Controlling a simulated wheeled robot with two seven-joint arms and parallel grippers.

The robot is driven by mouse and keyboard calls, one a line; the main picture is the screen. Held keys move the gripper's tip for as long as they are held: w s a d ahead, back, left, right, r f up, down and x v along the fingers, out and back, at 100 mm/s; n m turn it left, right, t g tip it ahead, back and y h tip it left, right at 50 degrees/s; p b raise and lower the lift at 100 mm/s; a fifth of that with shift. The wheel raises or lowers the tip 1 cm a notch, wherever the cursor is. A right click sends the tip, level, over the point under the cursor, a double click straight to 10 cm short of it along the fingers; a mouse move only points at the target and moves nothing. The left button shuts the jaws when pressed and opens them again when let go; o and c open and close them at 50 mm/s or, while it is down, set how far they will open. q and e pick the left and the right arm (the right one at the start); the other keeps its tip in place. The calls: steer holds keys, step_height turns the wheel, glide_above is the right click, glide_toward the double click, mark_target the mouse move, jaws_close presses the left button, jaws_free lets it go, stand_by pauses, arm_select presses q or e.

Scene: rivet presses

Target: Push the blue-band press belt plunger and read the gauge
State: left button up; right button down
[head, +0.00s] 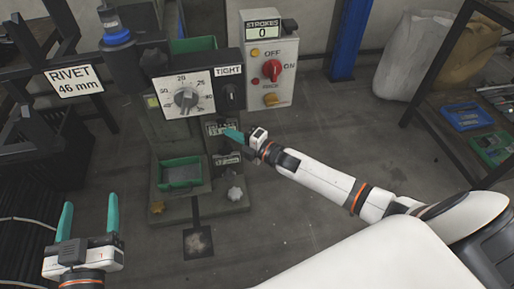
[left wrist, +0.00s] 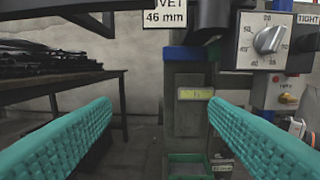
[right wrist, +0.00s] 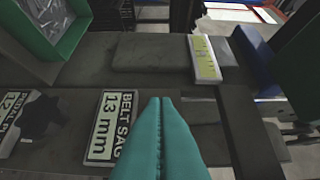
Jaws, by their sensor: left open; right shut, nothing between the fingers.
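The press (head: 165,120) stands ahead of me, with a blue band (head: 117,37) round its upper cylinder. A "BELT SAG 13 mm" plate (right wrist: 110,125) lies left of my right fingertips in the right wrist view. A yellow-green scale (right wrist: 205,58) stands beyond them; I cannot read its value. My right gripper (head: 232,136) is shut and empty, its fingers over the press's dark bars (right wrist: 150,85). I cannot tell whether it touches anything, and no plunger shows clearly. My left gripper (head: 88,215) is open and empty at lower left, away from the press.
A dial (head: 187,98) and a TIGHT switch (head: 231,93) sit on the press front. A control box (head: 268,60) with a red knob and a STROKES counter at 0 stands behind. A green tray (head: 181,173) sits low. A shelf (head: 460,125) is at right.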

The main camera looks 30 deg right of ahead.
arm_select(q)
step_height(320, 180, down, 8)
steer(key=s+a+g+y+p, duration=0.1)
steer(key=s+g, duration=0.1)
steer(key=g, duration=0.3)
steer(key=shift+a+r+y+p, duration=0.25)
steer(key=shift+a+y+p, duration=0.1)
steer(key=shift+y+p, duration=0.05)
arm_select(e)
steer(key=v, duration=0.8)
steer(key=shift+d, duration=0.2)
arm_select(q)
steer(key=shift+s, duration=0.1)
arm_select(e)
steer(key=shift+a+f, duration=0.1)
steer(key=shift+a, duration=0.05)
